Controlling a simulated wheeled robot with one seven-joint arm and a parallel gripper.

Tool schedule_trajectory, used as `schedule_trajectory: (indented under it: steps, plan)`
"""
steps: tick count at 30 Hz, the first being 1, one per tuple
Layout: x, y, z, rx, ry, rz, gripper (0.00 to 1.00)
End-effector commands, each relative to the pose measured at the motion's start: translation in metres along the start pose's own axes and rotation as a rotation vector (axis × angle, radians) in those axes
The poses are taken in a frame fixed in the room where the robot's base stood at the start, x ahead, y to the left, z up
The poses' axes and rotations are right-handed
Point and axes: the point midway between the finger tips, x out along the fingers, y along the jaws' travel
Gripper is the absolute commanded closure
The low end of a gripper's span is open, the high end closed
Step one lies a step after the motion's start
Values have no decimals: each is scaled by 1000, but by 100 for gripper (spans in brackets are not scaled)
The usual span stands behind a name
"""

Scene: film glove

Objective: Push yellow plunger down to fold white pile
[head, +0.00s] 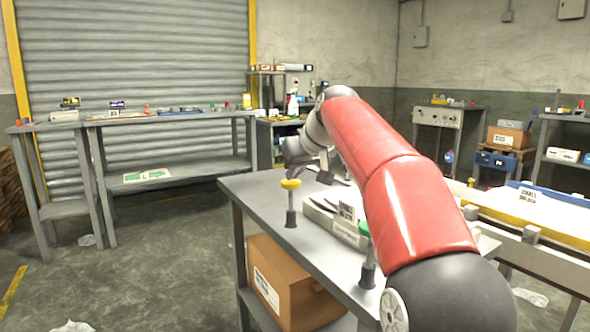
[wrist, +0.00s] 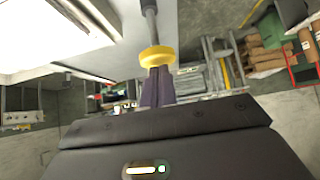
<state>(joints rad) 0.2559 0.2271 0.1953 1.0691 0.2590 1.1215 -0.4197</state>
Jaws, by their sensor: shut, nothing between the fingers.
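The yellow plunger (head: 291,184) is a round cap on an upright grey rod with a dark base, near the edge of the grey table. It also shows in the wrist view (wrist: 157,57), at the tips of my fingers. My gripper (head: 292,174) is just above the cap, pointing down, its fingers shut and empty. The wrist view shows the dark fingers (wrist: 157,74) meeting the cap; whether they press on it I cannot tell. A bright white surface (wrist: 50,30) at the wrist view's upper left may be the white pile; my arm hides much of that area in the head view.
A cardboard box (head: 290,285) sits on the lower shelf. The floor left of the table is mostly clear.

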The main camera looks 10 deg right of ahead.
Motion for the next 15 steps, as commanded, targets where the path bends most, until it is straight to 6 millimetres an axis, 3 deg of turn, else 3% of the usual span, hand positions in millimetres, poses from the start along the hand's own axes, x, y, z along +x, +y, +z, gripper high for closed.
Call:
schedule_trajectory:
  steps: [5, 15]
  plan:
    - [4, 0, 4, 0, -1, 0, 100]
    - [42, -1, 42, -1, -4, -2, 100]
